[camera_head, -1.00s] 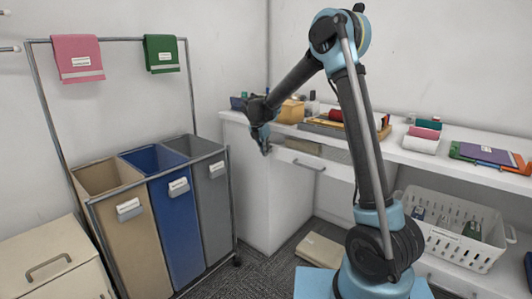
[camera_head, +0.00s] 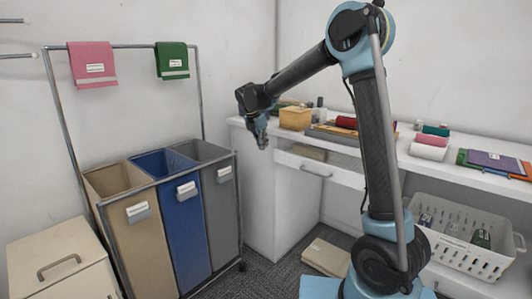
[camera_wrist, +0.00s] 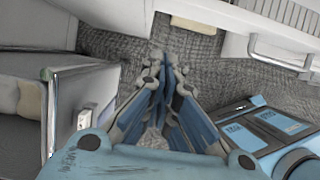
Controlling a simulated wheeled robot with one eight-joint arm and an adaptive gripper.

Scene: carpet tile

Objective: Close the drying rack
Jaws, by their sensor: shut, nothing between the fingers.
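Two metal rods (camera_head: 18,56) jut in at the left edge of the head view; they may be part of the drying rack, but the rest is cut off. A wheeled metal frame (camera_head: 120,46) with a pink towel (camera_head: 92,65) and a green towel (camera_head: 172,60) stands at left. A white pull-out unit (camera_head: 345,178) with a bar handle (camera_wrist: 265,50) stands out from the counter. I cannot tell which is the rack. My gripper (camera_head: 262,142) is shut and empty, in the air near the counter's left end. The wrist view shows its fingers (camera_wrist: 160,65) together above the carpet.
Tan, blue (camera_head: 182,215) and grey bins sit in the wheeled frame. A beige cabinet (camera_head: 62,260) is at lower left. The counter (camera_head: 440,166) carries rolls and folders. A white basket (camera_head: 455,255) is at right. A beige item (camera_head: 325,257) lies on the carpet.

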